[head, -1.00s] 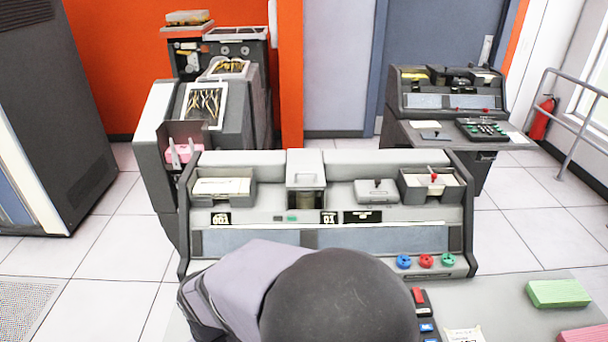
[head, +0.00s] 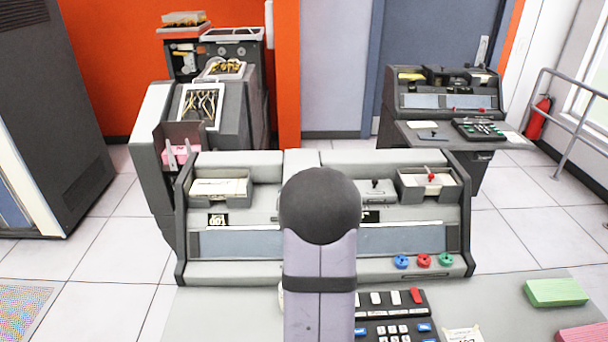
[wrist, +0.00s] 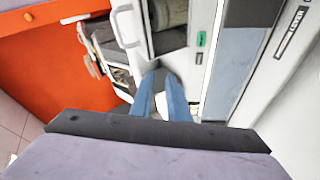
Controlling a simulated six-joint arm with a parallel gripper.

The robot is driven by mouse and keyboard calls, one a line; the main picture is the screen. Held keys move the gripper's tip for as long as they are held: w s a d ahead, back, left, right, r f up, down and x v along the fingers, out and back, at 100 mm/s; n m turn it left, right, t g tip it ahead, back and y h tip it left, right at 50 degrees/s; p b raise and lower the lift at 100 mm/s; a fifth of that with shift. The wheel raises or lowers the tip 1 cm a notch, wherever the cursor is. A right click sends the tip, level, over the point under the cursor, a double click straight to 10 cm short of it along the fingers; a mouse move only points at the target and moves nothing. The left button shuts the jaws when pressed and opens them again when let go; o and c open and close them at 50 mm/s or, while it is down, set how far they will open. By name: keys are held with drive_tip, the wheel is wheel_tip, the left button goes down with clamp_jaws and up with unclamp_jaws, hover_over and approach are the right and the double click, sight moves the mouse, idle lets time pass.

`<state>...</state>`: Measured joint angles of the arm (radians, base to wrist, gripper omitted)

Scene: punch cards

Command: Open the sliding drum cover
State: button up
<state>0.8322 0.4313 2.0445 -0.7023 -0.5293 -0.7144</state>
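The drum cover (wrist: 134,40) is a pale panel with a loop handle (wrist: 124,26), at the top of the wrist view. Beside it, a dark opening shows the grey drum (wrist: 171,12). In the head view, only the upper part of the drum housing (head: 301,160) shows, because my arm hides the rest. My gripper (wrist: 160,74) has two blue fingers that stand apart with a gap between them. Nothing is seen held. In the wrist picture the fingertips lie below the cover and drum opening; I cannot tell their exact distance from it. The head view hides the gripper.
The punch machine (head: 225,270) has a card tray (head: 218,187) on the left and another (head: 430,183) on the right. A keypad (head: 392,318) and a green card stack (head: 556,292) lie on the desk in front.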

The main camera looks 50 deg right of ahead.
drive_tip(key=s+d+r+n+t, duration=0.3)
drive_tip(key=s+d+n, duration=0.1)
drive_tip(key=d, duration=0.4)
drive_tip(key=shift+d+p+x, duration=0.2)
drive_tip(key=shift+p+x, duration=0.5)
drive_tip(key=shift+x, duration=1.2)
drive_tip(key=shift+d+p+x, duration=0.15)
drive_tip(key=shift+p+x, duration=0.5)
drive_tip(key=shift+x, duration=1.25)
drive_tip(key=shift+s+r, duration=0.1)
drive_tip(key=shift+r, duration=0.05)
drive_tip(key=shift+c, duration=0.5)
clamp_jaws()
